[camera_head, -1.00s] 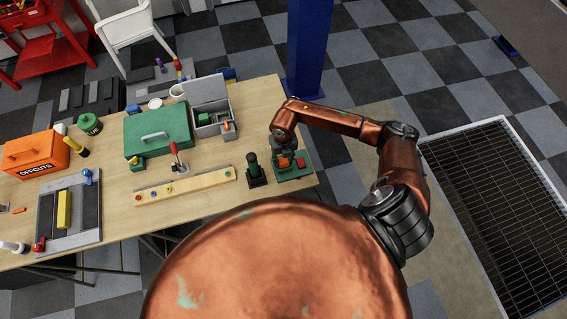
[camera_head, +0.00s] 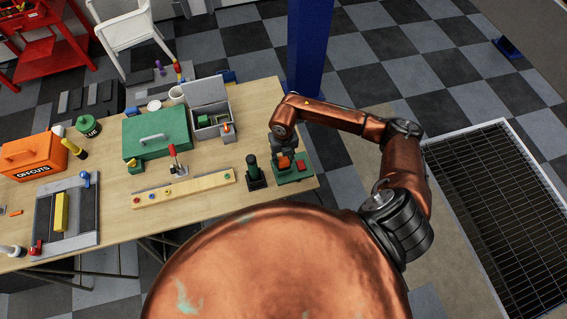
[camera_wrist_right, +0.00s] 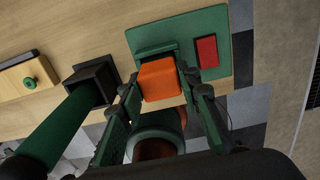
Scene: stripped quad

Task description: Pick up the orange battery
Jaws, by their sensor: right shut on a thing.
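The orange battery (camera_wrist_right: 160,80) is a small block above the green base plate (camera_wrist_right: 220,35), at a dark green upright part of it. In the head view the battery (camera_head: 284,162) shows just below my right gripper (camera_head: 284,152), at the table's right end. In the wrist view, the right gripper's fingers (camera_wrist_right: 160,92) are on both sides of the battery and shut on it. I cannot tell whether the battery is clear of the plate. My left gripper is not in view.
A red block (camera_wrist_right: 206,51) sits on the plate beside the battery. A green cylinder in a black holder (camera_head: 255,172) stands close on the left. A wooden strip (camera_head: 185,189), a green case (camera_head: 157,135) and a grey open box (camera_head: 212,122) lie further left. A blue post (camera_head: 308,50) rises behind.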

